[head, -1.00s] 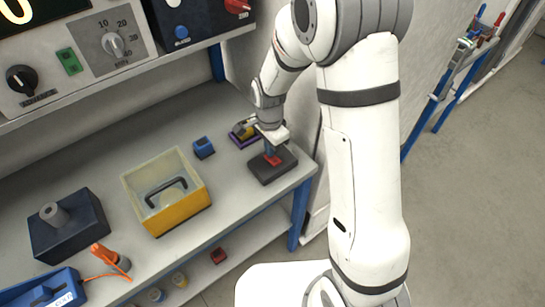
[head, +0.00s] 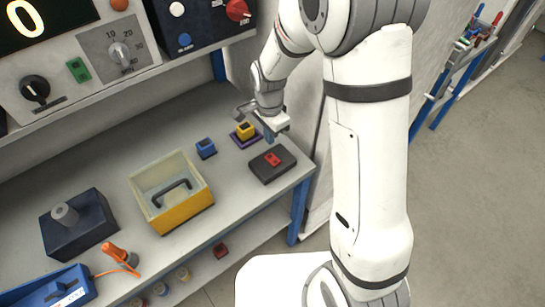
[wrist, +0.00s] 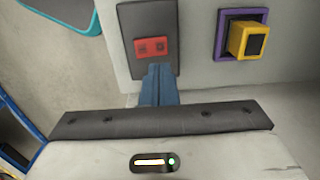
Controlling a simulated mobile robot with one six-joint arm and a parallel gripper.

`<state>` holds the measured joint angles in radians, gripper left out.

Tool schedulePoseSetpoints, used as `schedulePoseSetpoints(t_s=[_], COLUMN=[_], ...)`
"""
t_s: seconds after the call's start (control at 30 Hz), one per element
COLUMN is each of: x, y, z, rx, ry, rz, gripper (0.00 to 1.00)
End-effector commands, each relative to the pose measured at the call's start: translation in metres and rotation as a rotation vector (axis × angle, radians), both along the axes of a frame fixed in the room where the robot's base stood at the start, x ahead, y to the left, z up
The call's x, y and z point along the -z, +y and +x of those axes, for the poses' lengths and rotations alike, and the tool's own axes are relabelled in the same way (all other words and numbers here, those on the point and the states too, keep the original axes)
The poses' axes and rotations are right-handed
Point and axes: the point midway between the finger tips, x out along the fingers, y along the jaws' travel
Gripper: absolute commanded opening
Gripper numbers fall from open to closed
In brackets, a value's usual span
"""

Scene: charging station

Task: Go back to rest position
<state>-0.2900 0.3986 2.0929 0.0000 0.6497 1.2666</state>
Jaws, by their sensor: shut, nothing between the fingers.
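My gripper (head: 269,137) is shut and empty, its blue fingers pointing down above the bench's right end. In the wrist view the closed fingers (wrist: 159,84) show at the lower edge of a dark box with a red block on it (wrist: 151,47). In the head view that dark box (head: 285,175) lies just below and right of the fingers, which appear apart from it. My white arm reaches up and over from the base at the right of the head view.
A yellow block in a purple frame (head: 245,131) and a blue block (head: 206,148) stand near my gripper. A yellow, clear-sided bin (head: 185,215) sits left of them. The control panel (head: 89,70) overhangs the bench. Open floor (head: 480,200) lies to the right.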

Motion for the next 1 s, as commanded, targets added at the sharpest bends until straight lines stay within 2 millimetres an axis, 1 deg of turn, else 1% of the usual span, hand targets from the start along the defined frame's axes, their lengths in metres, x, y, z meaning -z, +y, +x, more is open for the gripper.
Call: schedulePoseSetpoints(t_s=[0.3,0.37,0.43,0.47,0.57,0.67,0.7,0.8,0.87,1.0], x=[0.000,-0.002,-0.011,-0.017,-0.044,-0.076,-0.089,-0.116,-0.130,-0.156], y=[0.000,-0.001,-0.006,-0.009,-0.024,-0.044,-0.052,-0.070,-0.081,-0.102], z=[0.000,-0.001,-0.003,-0.004,-0.014,-0.032,-0.040,-0.063,-0.078,-0.115], rx=[0.000,-0.006,-0.028,-0.044,-0.126,-0.241,-0.291,-0.412,-0.484,-0.652], ry=[0.000,-0.003,-0.011,-0.017,-0.045,-0.080,-0.095,-0.130,-0.150,-0.194], rz=[0.000,0.001,0.003,0.005,0.009,0.007,0.005,-0.006,-0.016,-0.049], gripper=[0.00,0.00,0.00,0.00,0.00,0.00,0.00,0.00,0.00,0.00])
